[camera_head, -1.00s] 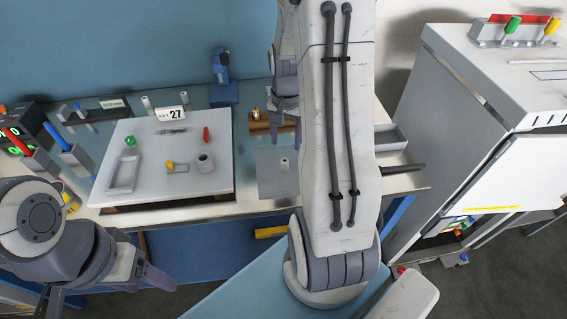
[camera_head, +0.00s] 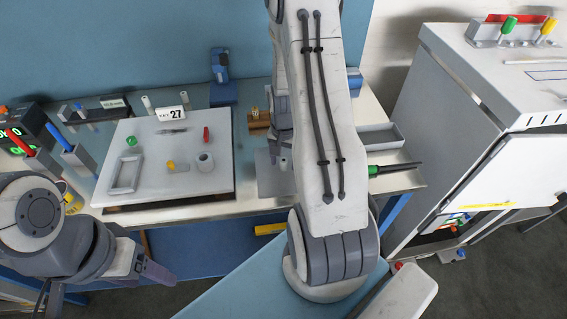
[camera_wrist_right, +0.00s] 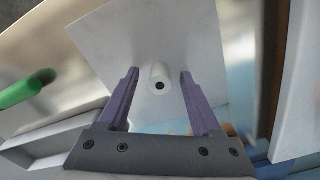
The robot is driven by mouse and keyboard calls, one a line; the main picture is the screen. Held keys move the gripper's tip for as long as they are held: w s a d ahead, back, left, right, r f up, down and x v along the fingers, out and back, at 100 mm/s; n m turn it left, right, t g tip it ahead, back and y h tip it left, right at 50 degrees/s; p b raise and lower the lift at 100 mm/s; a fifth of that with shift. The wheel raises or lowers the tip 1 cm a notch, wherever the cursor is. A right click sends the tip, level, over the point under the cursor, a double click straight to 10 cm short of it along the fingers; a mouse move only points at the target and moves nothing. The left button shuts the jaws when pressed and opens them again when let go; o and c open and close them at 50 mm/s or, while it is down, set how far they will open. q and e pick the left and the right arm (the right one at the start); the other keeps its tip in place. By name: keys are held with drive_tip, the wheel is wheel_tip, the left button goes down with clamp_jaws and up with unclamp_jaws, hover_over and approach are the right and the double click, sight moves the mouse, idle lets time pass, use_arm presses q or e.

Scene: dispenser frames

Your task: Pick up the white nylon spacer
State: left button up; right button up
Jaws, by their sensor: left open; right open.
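The white nylon spacer, a small white cylinder with a dark hole in its end (camera_wrist_right: 160,77), stands on a pale grey plate (camera_wrist_right: 112,32) in the right wrist view. My right gripper (camera_wrist_right: 158,76) is open, with one purple finger on each side of the spacer and a gap to both; I cannot tell its height over the plate. In the head view the spacer (camera_head: 284,162) is small beside my right arm, which partly hides the plate (camera_head: 268,185) and most of that gripper. My left gripper (camera_head: 105,288) is open and empty in front of the bench at lower left.
A white board (camera_head: 215,185) with small parts lies left of the plate. A brown block (camera_head: 258,122) and a blue device (camera_head: 222,80) stand behind. A grey tray (camera_head: 382,137) and a green-handled tool (camera_head: 388,169) lie right of my right arm; the handle (camera_wrist_right: 27,90) shows in the wrist view.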

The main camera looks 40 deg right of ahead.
clamp_jaws()
drive_tip(key=shift+r, duration=0.1)
